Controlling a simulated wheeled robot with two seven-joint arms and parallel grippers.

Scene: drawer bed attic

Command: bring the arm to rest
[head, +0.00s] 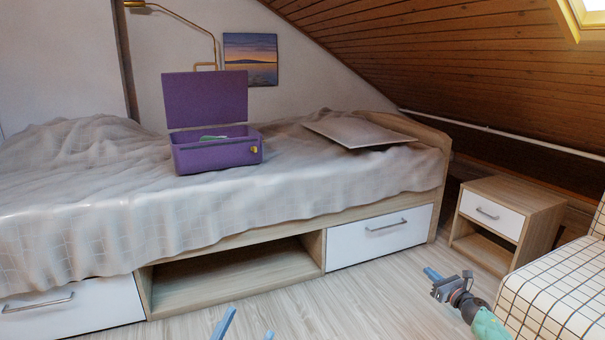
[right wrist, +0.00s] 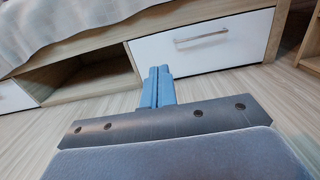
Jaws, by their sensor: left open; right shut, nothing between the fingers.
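My right gripper (head: 432,274) is over the floor at the lower right of the head view, in front of the bed and apart from it. Its blue fingers (right wrist: 158,87) show in the right wrist view, closed together with nothing between them. They point toward the bed's white right drawer (right wrist: 208,45), which is shut. My left gripper (head: 247,332) shows only as two blue fingertips at the bottom edge of the head view. The fingertips are spread apart with nothing visible between them.
The bed (head: 290,243) has an open middle compartment and a shut left drawer (head: 70,310). An open purple box (head: 218,155) and a flat board (head: 358,132) lie on it. A nightstand (head: 540,212) and a grid-patterned seat (head: 560,290) stand at the right. Floor (head: 365,295) in front is clear.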

